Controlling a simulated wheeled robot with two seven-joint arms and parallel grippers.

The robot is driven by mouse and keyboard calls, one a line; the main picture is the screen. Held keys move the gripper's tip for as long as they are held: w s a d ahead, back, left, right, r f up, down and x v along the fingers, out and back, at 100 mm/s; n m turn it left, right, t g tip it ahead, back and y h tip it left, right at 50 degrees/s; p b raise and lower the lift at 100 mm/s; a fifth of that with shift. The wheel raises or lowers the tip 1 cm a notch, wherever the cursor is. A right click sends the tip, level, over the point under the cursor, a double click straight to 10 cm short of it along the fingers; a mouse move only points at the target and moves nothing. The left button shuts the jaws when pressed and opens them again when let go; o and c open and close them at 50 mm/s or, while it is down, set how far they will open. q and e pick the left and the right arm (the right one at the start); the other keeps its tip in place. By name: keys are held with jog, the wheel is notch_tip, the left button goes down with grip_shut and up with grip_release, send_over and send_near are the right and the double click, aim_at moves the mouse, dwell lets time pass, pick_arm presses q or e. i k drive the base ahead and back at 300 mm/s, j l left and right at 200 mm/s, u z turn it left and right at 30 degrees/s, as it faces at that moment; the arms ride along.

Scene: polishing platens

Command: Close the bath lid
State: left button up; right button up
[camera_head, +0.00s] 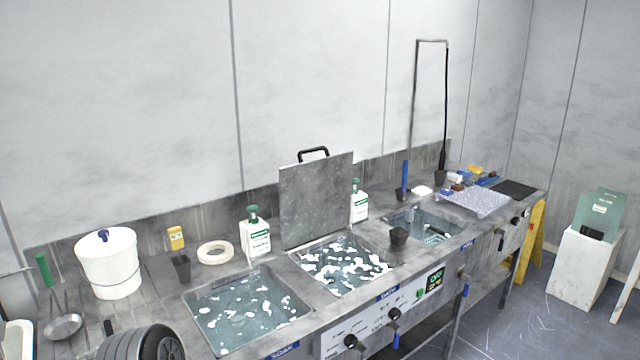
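The bath lid (317,200) is a flat grey metal plate. It stands nearly upright at the back edge of the middle bath (340,268), so the lid is open. A black handle (313,153) sits on its top edge. The middle bath holds liquid with many white foam patches, and its surface is uncovered. Neither of my grippers is in view.
The soak bath (245,312) lies left, a smaller basin (428,228) right. Bottles (255,236) (359,203) flank the lid. A dark cup (399,236) stands by the middle bath's right edge. A dark ribbed shape (140,343), unidentified, shows at bottom left.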

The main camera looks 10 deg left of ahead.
aim_at(315, 196)
jog(key=i+l, duration=0.2)
jog(key=l, duration=0.15)
jog(key=i+l, duration=0.2)
jog(key=l, duration=0.2)
jog(key=i+l+u, duration=0.1)
jog(key=l, duration=0.25)
jog(key=i+l, duration=0.25)
jog(key=l, duration=0.15)
jog(key=i+l, duration=0.2)
jog(key=l, duration=0.15)
jog(key=i+l+u, duration=0.1)
jog(key=l, duration=0.3)
jog(key=i+l, duration=0.25)
jog(key=l, duration=0.15)
jog(key=i+l, duration=0.2)
jog(key=l, duration=0.2)
jog(key=j+u, duration=0.05)
